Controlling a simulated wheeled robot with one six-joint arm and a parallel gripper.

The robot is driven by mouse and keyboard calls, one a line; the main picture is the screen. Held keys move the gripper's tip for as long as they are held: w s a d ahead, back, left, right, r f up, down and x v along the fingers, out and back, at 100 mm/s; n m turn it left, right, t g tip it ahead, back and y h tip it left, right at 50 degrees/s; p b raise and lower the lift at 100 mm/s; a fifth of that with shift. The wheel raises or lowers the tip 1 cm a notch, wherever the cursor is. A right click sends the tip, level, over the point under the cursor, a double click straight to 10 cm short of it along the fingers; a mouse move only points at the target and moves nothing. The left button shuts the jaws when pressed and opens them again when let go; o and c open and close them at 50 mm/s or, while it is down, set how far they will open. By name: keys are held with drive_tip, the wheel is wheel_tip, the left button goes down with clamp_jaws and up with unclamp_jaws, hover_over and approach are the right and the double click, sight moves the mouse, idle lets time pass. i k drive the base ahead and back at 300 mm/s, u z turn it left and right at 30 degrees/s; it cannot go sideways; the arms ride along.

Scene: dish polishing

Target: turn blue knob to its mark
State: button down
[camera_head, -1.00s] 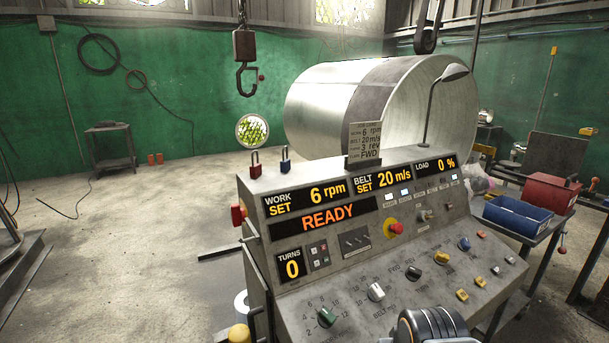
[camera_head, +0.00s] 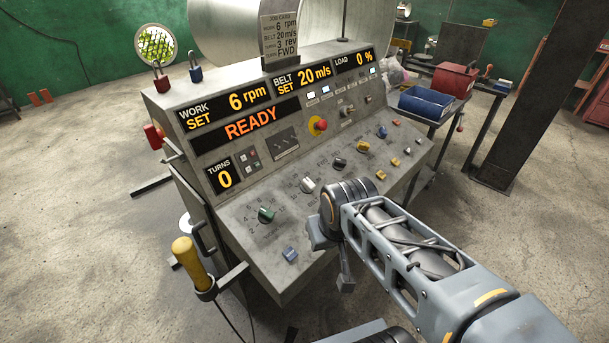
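The blue knob (camera_head: 381,131) sits on the sloping panel of the grey console (camera_head: 245,208), at the upper right of the knob rows. It is small here, and neither its pointer nor its mark can be read. My arm reaches in from the lower right, over the front of the console. My gripper (camera_head: 338,268) is at the arm's end, low near the console's front edge and well apart from the blue knob. Its fingers are mostly hidden by the wrist, so its opening does not show.
A blue bin (camera_head: 425,103) and a dark post (camera_head: 540,95) are at right.

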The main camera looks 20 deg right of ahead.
sight(382, 133)
drive_tip(key=z, duration=2.05)
drive_tip(key=i, duration=2.15)
drive_tip(key=u, duration=3.25)
